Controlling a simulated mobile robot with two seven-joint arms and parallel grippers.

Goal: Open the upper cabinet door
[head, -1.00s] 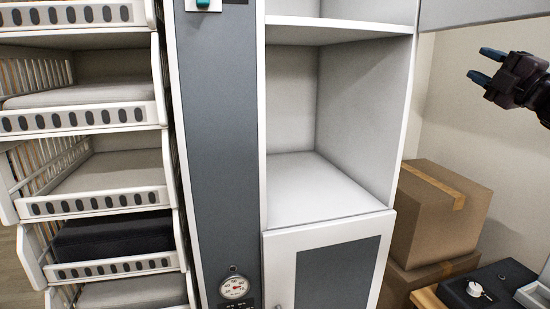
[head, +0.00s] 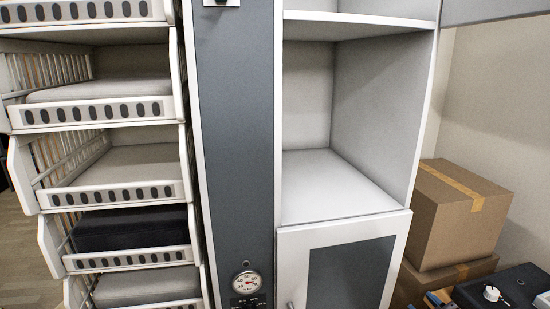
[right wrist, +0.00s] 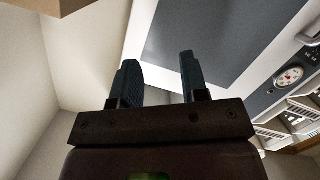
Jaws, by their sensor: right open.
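The upper cabinet compartment (head: 333,190) stands open in the head view, with its white shelf and grey side wall bare. A grey panel with a pale edge (head: 495,10) juts out at the top right; it looks like the upper door swung open, though most of it is out of frame. My right gripper (right wrist: 158,75) is open and empty in the right wrist view, before a white-framed grey door panel (right wrist: 215,40). In the head view only its blue fingertips (head: 436,299) seem to show at the bottom right. My left gripper is not in view.
The lower cabinet door (head: 350,275) is shut. A thermometer dial (head: 246,282) sits on the grey column left of it. White baskets (head: 110,190) stack at the left. Cardboard boxes (head: 462,215) and a black device (head: 500,290) stand at the right.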

